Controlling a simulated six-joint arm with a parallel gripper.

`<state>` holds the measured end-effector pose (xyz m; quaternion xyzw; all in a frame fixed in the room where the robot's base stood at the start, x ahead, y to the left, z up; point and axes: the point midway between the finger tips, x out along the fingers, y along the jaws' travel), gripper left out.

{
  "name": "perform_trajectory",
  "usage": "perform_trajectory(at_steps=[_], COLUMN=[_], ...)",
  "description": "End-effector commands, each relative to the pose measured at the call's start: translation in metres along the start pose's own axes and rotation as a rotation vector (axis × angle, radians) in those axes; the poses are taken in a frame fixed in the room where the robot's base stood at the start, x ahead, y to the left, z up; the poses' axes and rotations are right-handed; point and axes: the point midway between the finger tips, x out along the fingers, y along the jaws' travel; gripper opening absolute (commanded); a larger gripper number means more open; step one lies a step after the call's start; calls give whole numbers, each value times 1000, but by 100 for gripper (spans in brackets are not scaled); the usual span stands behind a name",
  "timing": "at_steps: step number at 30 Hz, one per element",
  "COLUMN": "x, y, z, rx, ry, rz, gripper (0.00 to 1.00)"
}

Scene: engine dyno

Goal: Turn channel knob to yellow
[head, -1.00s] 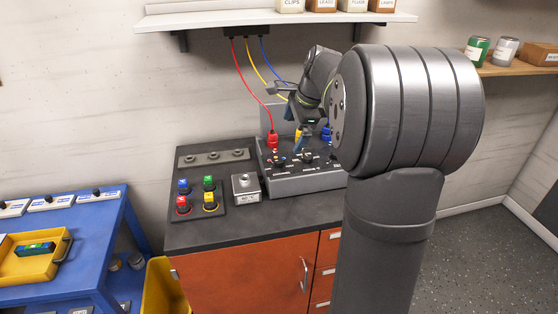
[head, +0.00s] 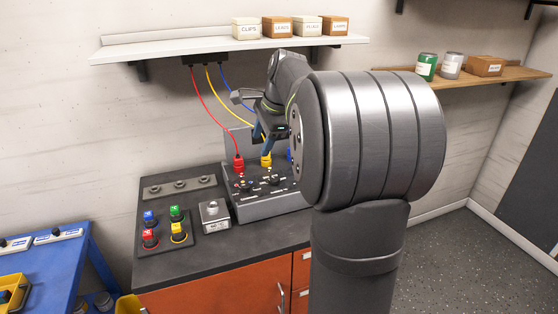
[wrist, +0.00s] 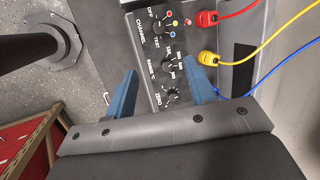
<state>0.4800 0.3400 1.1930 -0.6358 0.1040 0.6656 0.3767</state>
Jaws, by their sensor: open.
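The channel knob (wrist: 158,29) is a small black dial on the grey console (wrist: 137,20), at the top of the wrist view. OFF, TEST and coloured dots, including red and blue, surround it; its pointer setting is too small to read. My gripper (wrist: 160,68) is open, its two blue fingers apart and empty. In the wrist view the fingertips flank the range knob (wrist: 166,62), with the channel knob beyond them. In the head view my gripper (head: 262,138) is over the back of the console (head: 265,208), partly hidden by my arm.
Red (wrist: 206,18), yellow (wrist: 208,58) and blue plugs with cables sit beside the knobs. A zero knob (wrist: 169,96) lies nearer my gripper. Left of the console are a small metal box (head: 213,216) and a pad with coloured buttons (head: 160,240). A shelf (head: 200,50) hangs above.

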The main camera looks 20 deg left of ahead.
Motion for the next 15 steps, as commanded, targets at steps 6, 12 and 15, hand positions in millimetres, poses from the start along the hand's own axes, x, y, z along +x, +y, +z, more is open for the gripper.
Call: perform_trajectory(at_steps=[6, 12, 15], x=[8, 15, 19], y=[-21, -44, -52], z=[8, 19, 24], rx=[-382, -880, -1100], ry=[8, -17, -45], rz=[97, 235, 300], gripper=[50, 50, 50])
